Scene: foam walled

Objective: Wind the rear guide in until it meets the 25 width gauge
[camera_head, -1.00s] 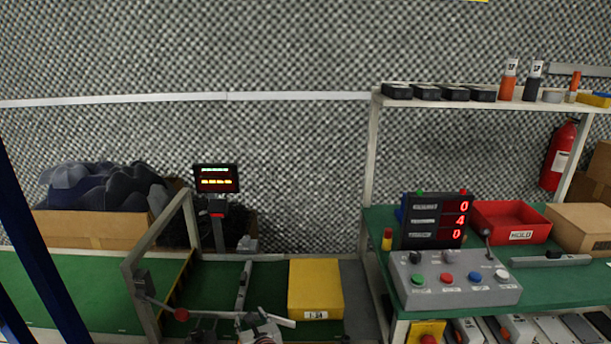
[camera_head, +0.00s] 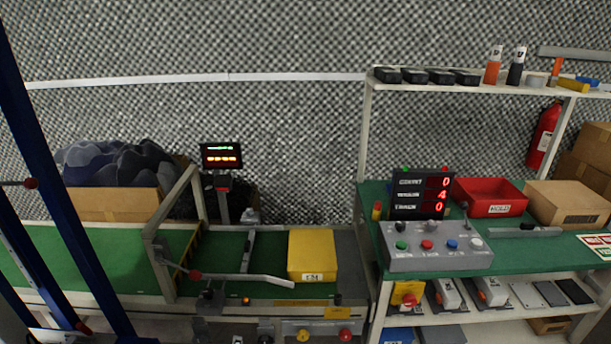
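The conveyor, with a green belt (camera_head: 100,255), runs along the left below the foam wall. A thin grey rail (camera_head: 248,251) lies across the belt, and a pale angled bar (camera_head: 265,279) lies along its front side. A red knob (camera_head: 195,275) is at that bar's left end. I cannot tell which of these is the rear guide. A yellow block (camera_head: 313,252) with a small white label stands right of the rail, with a gap between them. Its label is too small to read, and I cannot pick out the 25 width gauge. I can make out neither gripper.
A grey button box (camera_head: 437,248) and a red-digit display (camera_head: 420,195) stand on the green bench at right. A red bin (camera_head: 490,196) and cardboard box (camera_head: 567,205) stand beyond. A metal gate frame (camera_head: 155,250) rises over the belt. Blue posts (camera_head: 60,210) cross the left side.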

